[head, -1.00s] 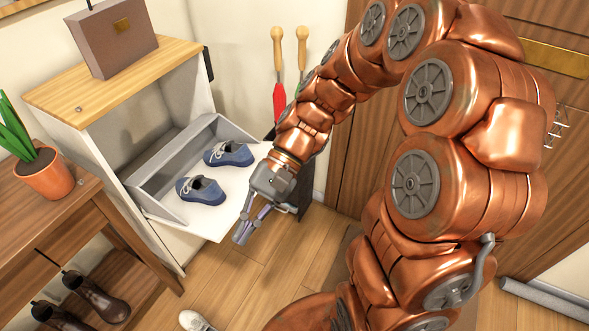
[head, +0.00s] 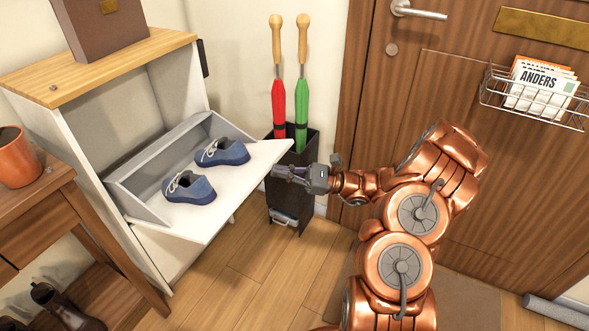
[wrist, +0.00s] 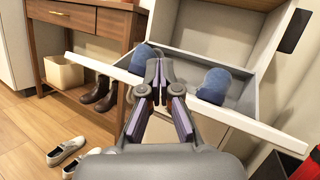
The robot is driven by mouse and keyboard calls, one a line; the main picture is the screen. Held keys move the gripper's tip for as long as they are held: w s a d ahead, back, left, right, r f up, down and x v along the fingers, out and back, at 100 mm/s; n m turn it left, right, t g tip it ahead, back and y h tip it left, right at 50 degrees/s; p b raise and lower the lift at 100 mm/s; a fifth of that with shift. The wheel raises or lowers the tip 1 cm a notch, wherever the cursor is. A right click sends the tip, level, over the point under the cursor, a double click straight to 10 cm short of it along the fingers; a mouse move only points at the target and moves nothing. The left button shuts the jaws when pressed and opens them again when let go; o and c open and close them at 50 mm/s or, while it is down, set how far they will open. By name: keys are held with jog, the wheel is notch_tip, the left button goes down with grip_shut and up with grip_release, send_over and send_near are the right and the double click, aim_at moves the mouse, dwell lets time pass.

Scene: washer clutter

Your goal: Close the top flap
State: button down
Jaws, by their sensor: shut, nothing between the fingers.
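The top flap (head: 230,195) of the white shoe cabinet is tipped open, its white panel sticking out nearly level. Two blue shoes (head: 222,151) (head: 188,187) rest on it, inside the grey tray part. In the wrist view the flap's front edge (wrist: 248,122) runs slantwise behind my fingers. My gripper (head: 276,173) is shut and empty, beside the flap's outer right corner and slightly below it in the head view. Its fingertips (wrist: 158,70) overlap the flap edge in the wrist view; I cannot tell whether they touch it.
A black umbrella stand (head: 306,165) with a red and a green umbrella stands right behind my gripper. A wooden bench (head: 60,205) with boots below is at the left. Loose pale shoes (wrist: 68,150) lie on the floor. The wooden door (head: 440,110) is at the right.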

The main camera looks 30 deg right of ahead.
jog(key=w+d+f+m+t+h+b, duration=0.2)
jog(key=d+f+m+t+h+b, duration=0.3)
jog(key=d+f+m+t, duration=0.7)
jog(key=w+a+r+n+g+h+b, duration=0.1)
jog(key=w+a+r+n+g+b, duration=0.1)
jog(key=w+r, duration=0.3)
jog(key=shift+w+a+r+n+g+b, duration=0.2)
jog(key=shift+w+a+n+g+b, duration=0.4)
jog(key=shift+w, duration=0.95)
jog(key=shift+a, duration=0.15)
